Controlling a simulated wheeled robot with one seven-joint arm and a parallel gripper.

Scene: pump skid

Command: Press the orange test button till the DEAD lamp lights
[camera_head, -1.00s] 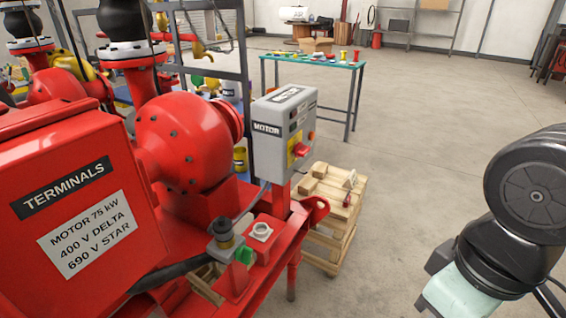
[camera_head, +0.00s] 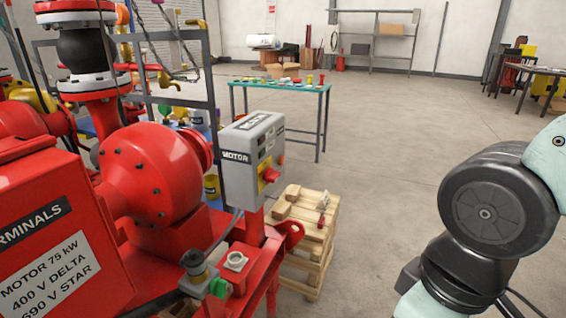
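A grey control box (camera_head: 240,165) labelled MOTOR stands on a red post right of the pump. Its right-hand face carries a red and yellow rotary switch (camera_head: 268,174), with small lamps or buttons above it too small to read. A small red-orange knob (camera_head: 281,159) shows at that face's right edge. I cannot tell whether this is the orange test button. No lit DEAD lamp can be made out. My arm is at the lower right, apart from the box, and my gripper is out of the picture.
A wooden pallet stack (camera_head: 306,240) stands right of the box, with a small red and white item (camera_head: 322,205) on top. A red TERMINALS box (camera_head: 60,240) fills the lower left. A green-topped table (camera_head: 280,84) stands behind. The floor to the right is open.

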